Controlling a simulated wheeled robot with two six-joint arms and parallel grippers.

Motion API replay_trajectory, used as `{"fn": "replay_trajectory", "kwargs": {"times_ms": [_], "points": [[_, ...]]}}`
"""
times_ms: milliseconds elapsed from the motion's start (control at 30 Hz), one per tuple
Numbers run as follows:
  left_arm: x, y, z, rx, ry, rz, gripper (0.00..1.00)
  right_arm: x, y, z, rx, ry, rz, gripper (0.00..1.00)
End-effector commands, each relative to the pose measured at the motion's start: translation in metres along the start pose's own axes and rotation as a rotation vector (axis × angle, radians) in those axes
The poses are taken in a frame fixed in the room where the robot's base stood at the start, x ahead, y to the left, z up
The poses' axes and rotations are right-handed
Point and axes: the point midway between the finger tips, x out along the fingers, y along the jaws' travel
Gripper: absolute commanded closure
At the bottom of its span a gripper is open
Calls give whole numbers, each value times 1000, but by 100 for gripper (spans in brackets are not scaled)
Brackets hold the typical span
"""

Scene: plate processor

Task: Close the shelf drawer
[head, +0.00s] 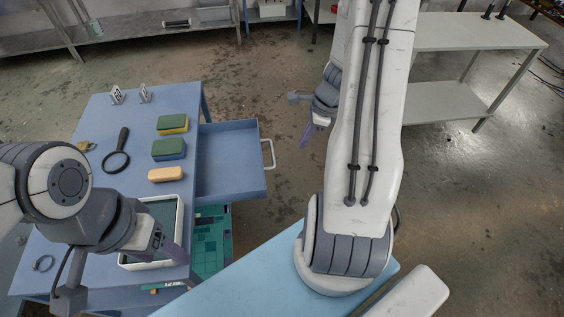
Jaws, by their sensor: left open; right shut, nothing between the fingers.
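The blue shelf drawer (229,158) is pulled out from the right side of the blue table (109,152) and looks empty. Its pale handle (269,153) is on the drawer's right end. My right gripper (306,136) is shut and empty, to the right of the handle and apart from it. Part of the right arm hides its back. My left gripper (171,252) is open, over or beside the white-rimmed tray on the table; its exact height is hard to tell.
Green tiles (210,240) show below the drawer. Floor (285,90) right of the drawer is clear. A grey-white table (470,32) stands right.

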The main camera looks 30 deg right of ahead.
Motion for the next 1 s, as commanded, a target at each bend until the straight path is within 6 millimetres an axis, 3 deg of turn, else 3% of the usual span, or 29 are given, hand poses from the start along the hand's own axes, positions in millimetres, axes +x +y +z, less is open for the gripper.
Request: {"fn": "replay_trajectory", "kwargs": {"times_ms": [267,600,800,1000], "points": [[7,0,0,0,0,0,35,32,0,-9,46,-1,0,100],[29,-2,2,0,0,0,35,106,-1,-9,43,0,-1,100],[23,-2,1,0,0,0,35,115,-3,18,38,0,-4,100],[22,-2,1,0,0,0,35,120,-3,27,40,0,-4,100]]}}
